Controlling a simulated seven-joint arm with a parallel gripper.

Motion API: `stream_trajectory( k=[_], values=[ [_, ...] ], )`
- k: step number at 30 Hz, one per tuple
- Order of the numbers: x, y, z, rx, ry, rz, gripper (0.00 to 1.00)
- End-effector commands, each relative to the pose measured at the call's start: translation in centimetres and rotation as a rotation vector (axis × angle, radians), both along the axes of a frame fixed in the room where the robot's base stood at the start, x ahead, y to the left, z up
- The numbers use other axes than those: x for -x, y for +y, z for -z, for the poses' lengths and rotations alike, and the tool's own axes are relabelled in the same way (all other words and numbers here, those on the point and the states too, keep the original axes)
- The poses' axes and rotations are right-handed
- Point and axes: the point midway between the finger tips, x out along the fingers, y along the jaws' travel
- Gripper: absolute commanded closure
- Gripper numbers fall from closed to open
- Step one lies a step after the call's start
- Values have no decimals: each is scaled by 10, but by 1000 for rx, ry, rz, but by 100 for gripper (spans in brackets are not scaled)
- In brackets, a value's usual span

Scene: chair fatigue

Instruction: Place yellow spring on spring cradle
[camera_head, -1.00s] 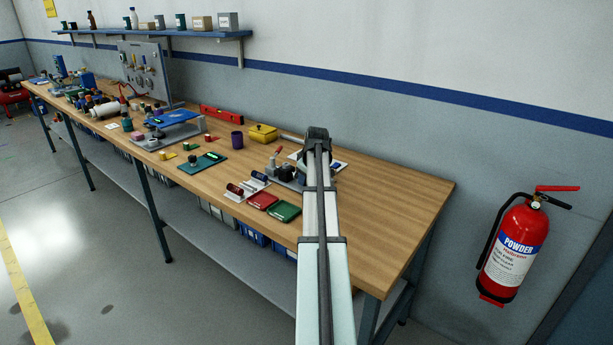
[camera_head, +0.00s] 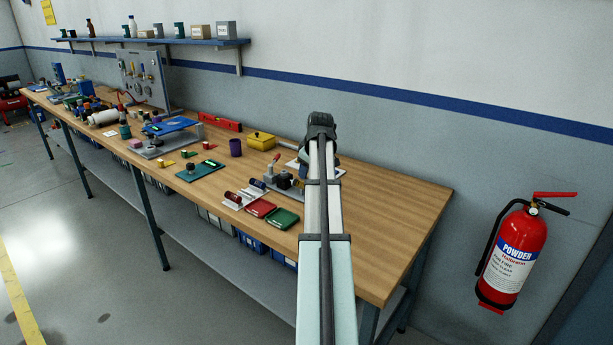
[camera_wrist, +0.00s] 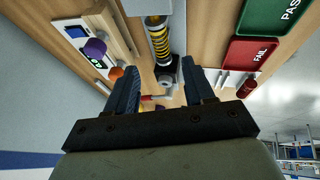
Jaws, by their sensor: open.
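In the wrist view, a yellow spring (camera_wrist: 158,42) shows as yellow coils around a dark core, in line with a grey metal fixture (camera_wrist: 158,8). My gripper (camera_wrist: 158,72) is open, with its two dark fingers apart and the spring showing beyond the gap between them. I cannot tell whether the fingertips reach it. In the head view, my arm covers the gripper area and part of the grey fixture (camera_head: 284,182) on the bench, and the spring is hidden. A white rack (camera_head: 233,204) with a dark red cylinder (camera_head: 232,196) stands beside the fixture; I cannot identify the spring cradle for certain.
A red FAIL tray (camera_head: 261,208) and a green PASS tray (camera_head: 282,219) lie near the bench front. The wooden bench (camera_head: 395,215) is clear at the right.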

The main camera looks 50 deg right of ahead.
Motion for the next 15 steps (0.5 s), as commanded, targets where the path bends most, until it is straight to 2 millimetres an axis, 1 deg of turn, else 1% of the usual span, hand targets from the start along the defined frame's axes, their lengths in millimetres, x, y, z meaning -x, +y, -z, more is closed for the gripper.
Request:
stream_trajectory(
  k=[1, 6, 10, 15],
  values=[
    [3, 2, -7, 1, -1, 0, 47],
    [9, 5, -21, 1, 0, 0, 47],
    [11, 7, -26, 0, 0, 0, 47],
    [12, 7, -28, 0, 0, 0, 47]
  ],
)
